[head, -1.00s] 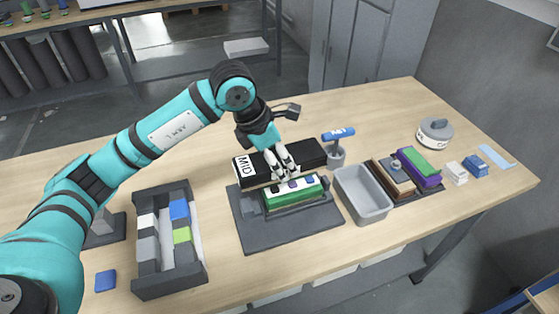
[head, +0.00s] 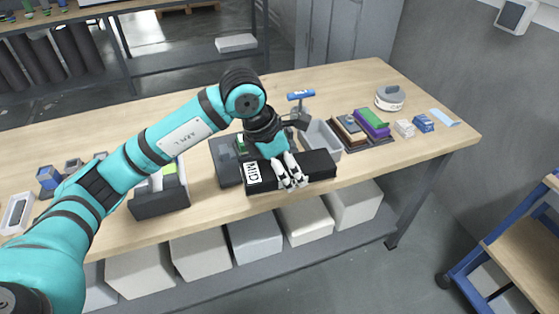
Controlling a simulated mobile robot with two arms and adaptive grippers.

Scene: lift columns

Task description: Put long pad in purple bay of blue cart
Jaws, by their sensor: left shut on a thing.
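The long pad (head: 318,165) is a black block with a white "MID" label on its left end. My left gripper (head: 290,185) is shut on it near its middle. The pad hangs level over the front edge of the workbench, hiding part of what stands behind it. At the right edge of the head view, part of a blue cart (head: 482,257) shows, with a wooden top and a black caster. I see no purple bay on the visible part. My right gripper is not in view.
The workbench (head: 415,150) holds a grey bin (head: 331,146), a tray of coloured blocks, a round grey-lidded pot (head: 390,97) and small boxes. A dark block holder (head: 158,201) stands left. Several bins sit on the shelf below. Open floor (head: 420,225) lies between bench and cart.

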